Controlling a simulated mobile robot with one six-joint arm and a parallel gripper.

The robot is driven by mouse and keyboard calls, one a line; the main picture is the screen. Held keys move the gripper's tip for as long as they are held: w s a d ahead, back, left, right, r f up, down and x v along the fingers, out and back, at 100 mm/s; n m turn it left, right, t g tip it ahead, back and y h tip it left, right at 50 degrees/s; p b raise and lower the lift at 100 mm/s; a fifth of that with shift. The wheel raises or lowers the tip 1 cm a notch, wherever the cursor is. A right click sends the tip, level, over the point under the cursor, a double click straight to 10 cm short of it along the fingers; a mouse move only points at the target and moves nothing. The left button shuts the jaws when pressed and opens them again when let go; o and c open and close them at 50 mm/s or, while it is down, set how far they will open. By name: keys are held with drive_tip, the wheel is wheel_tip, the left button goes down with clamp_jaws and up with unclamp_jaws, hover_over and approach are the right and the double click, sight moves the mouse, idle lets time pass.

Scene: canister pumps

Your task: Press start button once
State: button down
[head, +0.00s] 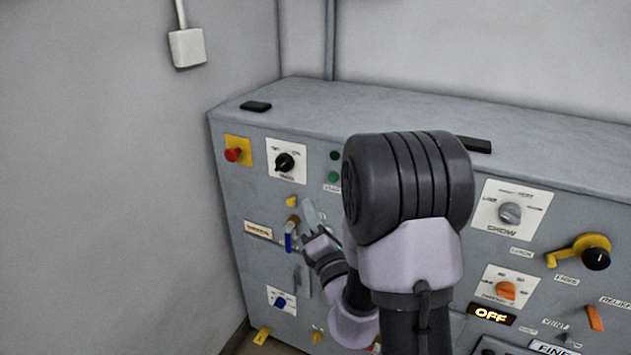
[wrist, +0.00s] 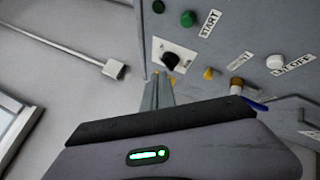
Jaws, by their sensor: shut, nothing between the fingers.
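The green start button (head: 333,177) is on the upper front of the grey panel in the head view, with a partly hidden label under it. In the wrist view the green button (wrist: 188,18) is at the top, beside a label reading START (wrist: 210,24). My gripper (head: 309,207) is in front of the panel, lower than the button and a little left of it in the head view. In the wrist view my gripper (wrist: 158,76) shows shut, empty fingers pointing toward the panel. They appear apart from the button.
A dark green lamp or button (wrist: 158,6) sits beside the start button. A black rotary knob (head: 284,162), a red button on yellow (head: 233,155) and a blue-handled valve (head: 289,241) are close by. My arm hides the panel's middle.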

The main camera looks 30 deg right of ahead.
sight(333, 178)
drive_tip(key=shift+s+d, duration=0.1)
drive_tip(key=shift+d, duration=0.2)
drive_tip(key=shift+w+d+p, duration=0.4)
drive_tip(key=shift+w+d, duration=0.5)
drive_tip(key=shift+d, duration=0.25)
drive_tip(key=shift+w+d+p, duration=0.4)
drive_tip(key=shift+w+d, duration=0.55)
drive_tip(key=shift+d, duration=0.15)
drive_tip(key=shift+w+d+p, duration=0.4)
drive_tip(key=shift+w+d, duration=0.5)
drive_tip(key=shift+d, duration=0.25)
drive_tip(key=shift+r, duration=0.1)
drive_tip(key=shift+w+d+p, duration=0.25)
drive_tip(key=shift+d+p, duration=0.05)
drive_tip(key=shift+w+d+p, duration=0.3)
drive_tip(key=shift+d, duration=0.1)
idle(0.4)
drive_tip(key=shift+s+a, duration=0.6)
drive_tip(key=shift+a, duration=0.1)
